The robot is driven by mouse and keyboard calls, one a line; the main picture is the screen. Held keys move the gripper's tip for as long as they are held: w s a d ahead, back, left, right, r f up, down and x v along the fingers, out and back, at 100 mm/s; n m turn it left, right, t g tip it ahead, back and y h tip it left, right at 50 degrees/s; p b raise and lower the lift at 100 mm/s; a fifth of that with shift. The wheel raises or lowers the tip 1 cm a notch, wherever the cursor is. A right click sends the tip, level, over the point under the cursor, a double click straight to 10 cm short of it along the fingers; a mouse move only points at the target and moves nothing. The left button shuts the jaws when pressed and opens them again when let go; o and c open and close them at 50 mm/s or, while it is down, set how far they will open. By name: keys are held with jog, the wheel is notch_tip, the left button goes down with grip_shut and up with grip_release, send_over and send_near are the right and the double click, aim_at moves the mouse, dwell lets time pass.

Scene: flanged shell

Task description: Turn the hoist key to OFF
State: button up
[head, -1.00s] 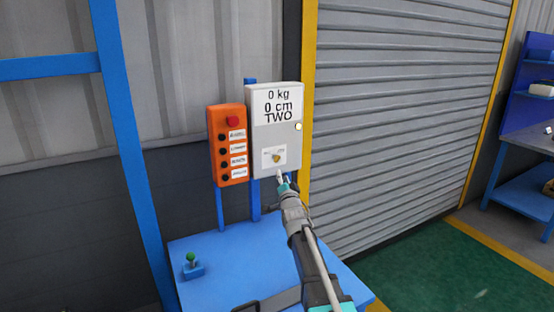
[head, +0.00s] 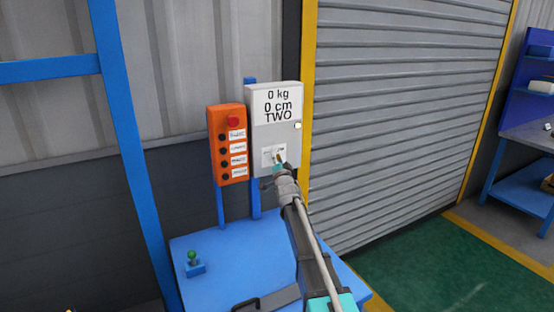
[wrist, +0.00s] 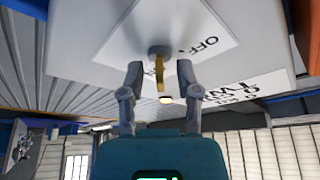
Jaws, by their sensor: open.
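The hoist key (wrist: 159,72) is a thin brass-coloured piece on a grey round lock in the wrist view. It sits on a white label plate (wrist: 112,42) with the word OFF to its right in that view. The plate is on the front of the white control box (head: 263,141), which reads 0 kg, 0 cm, TWO. My gripper (wrist: 160,76) is open, with one finger on each side of the key and a visible gap to both. In the head view my gripper (head: 279,165) is at the plate and mostly hides the key.
An orange button panel (head: 228,150) with a red button hangs just left of the box. Below is a blue table (head: 225,255) with a small green-knobbed joystick (head: 194,262). A grey roller shutter (head: 400,100) stands to the right.

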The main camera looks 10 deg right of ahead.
jog(key=shift+c, duration=0.3)
grip_shut()
